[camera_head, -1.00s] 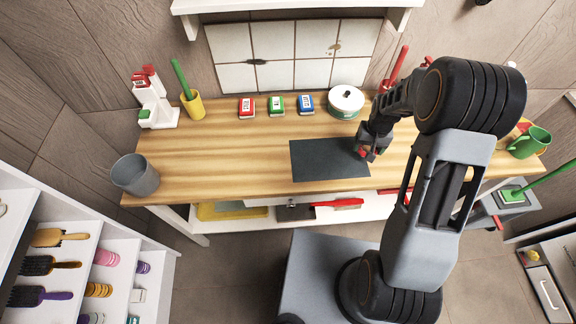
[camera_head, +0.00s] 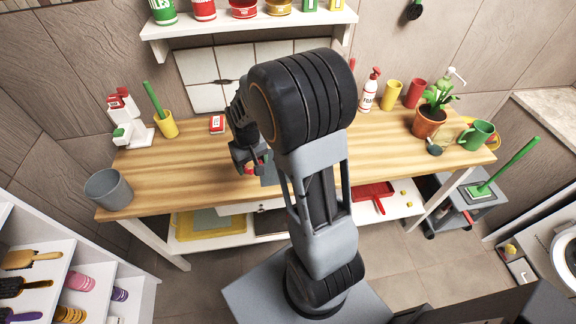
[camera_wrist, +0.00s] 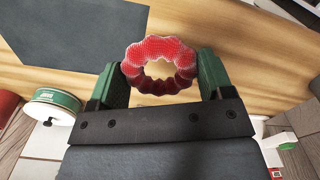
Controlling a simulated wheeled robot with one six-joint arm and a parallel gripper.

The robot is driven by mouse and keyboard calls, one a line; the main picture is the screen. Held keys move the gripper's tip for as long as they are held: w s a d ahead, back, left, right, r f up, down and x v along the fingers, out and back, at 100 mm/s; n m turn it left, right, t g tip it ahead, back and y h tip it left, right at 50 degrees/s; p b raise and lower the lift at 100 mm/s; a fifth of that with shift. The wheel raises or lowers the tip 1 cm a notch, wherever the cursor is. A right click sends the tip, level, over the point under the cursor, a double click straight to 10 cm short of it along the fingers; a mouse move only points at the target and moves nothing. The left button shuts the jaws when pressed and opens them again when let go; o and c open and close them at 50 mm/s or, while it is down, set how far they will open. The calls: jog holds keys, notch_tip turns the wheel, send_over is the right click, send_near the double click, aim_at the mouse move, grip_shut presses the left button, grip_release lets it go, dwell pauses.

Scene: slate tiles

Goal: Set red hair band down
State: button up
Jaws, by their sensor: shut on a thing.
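A red hair band (camera_wrist: 158,48), a scalloped ring, sits between the two green-padded fingers of my gripper (camera_wrist: 160,80) in the wrist view. My gripper is shut on it from both sides. In the head view my gripper (camera_head: 250,166) is over the left-middle of the wooden table (camera_head: 200,180), and only a little red of the hair band (camera_head: 249,169) shows. A dark slate-grey mat (camera_wrist: 70,30) lies on the table beside the band in the wrist view. My arm hides most of the mat (camera_head: 269,174) in the head view. I cannot tell the band's exact height.
A grey bin (camera_head: 108,190) stands at the table's left end. A green-and-white tin (camera_wrist: 52,105) shows in the wrist view. A red box (camera_head: 217,124) is near the back. A potted plant (camera_head: 430,117) and green mug (camera_head: 477,135) stand at the right. The left-front table is clear.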

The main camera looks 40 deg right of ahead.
jog(key=s+d+r, duration=0.2)
jog(key=s+r, duration=0.1)
jog(key=s, duration=0.2)
jog(key=w+d+f, duration=0.2)
jog(key=d+f, duration=0.1)
jog(key=w+d+f, duration=0.2)
jog(key=d+f, duration=0.1)
jog(key=d, duration=0.1)
jog(key=w+d+f+p, duration=0.1)
jog(key=w+d+f, duration=0.1)
jog(key=d, duration=0.2)
jog(key=shift+d+f, duration=0.15)
jog(key=shift+f, duration=0.25)
jog(key=shift+w+d+f, duration=0.2)
jog(key=shift+d+f, duration=0.05)
jog(key=shift+f, duration=0.25)
jog(key=shift+f+p, duration=0.45)
jog(key=shift+f, duration=1)
jog(key=shift+f, duration=0.15)
jog(key=o, duration=1)
jog(key=shift+c, duration=0.2)
